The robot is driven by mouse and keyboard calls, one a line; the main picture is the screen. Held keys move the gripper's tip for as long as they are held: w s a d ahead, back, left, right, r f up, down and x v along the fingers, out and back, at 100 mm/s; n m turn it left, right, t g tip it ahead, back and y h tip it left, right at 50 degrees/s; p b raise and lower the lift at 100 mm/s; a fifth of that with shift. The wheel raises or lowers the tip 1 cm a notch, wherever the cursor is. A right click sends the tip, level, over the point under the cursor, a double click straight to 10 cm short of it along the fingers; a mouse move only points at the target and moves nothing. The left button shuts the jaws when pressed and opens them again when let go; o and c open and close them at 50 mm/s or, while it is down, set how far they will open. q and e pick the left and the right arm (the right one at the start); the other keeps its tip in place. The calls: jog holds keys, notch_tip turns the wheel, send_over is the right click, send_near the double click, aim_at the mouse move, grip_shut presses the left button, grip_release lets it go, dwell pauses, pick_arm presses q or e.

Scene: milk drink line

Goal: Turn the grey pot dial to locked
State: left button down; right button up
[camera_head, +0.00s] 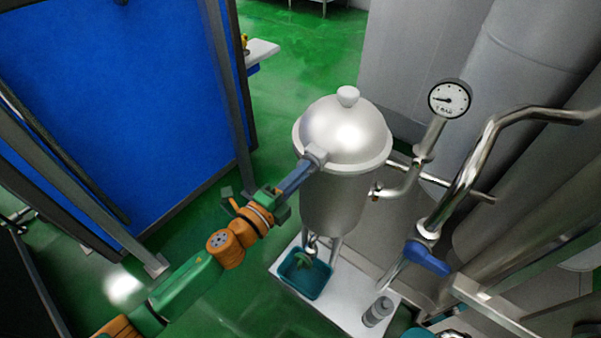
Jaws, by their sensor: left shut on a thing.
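The grey metal pot (335,200) with a domed lid (342,130) and a pale knob (347,96) stands in the middle of the head view. A blue-grey handle (297,177) sticks out from the lid's left rim, down and to the left. My left gripper (272,198), on a green and orange arm, is shut on the handle's outer end. Its jaws partly hide that end. I cannot tell which part of the pot is the dial, nor read any locked mark. My right gripper is not in view.
A teal tray (305,275) sits under the pot's outlet on a white platform (345,315), with a small grey cylinder (378,311) nearby. A gauge (449,99), steel pipes (465,175) and a blue valve lever (427,258) crowd the right. Green floor lies left of the pot.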

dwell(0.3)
pick_arm(q)
jog(key=c, duration=0.9)
grip_release()
jog(key=shift+o, duration=0.2)
jog(key=v, duration=0.7)
jog(key=shift+b, duration=0.3)
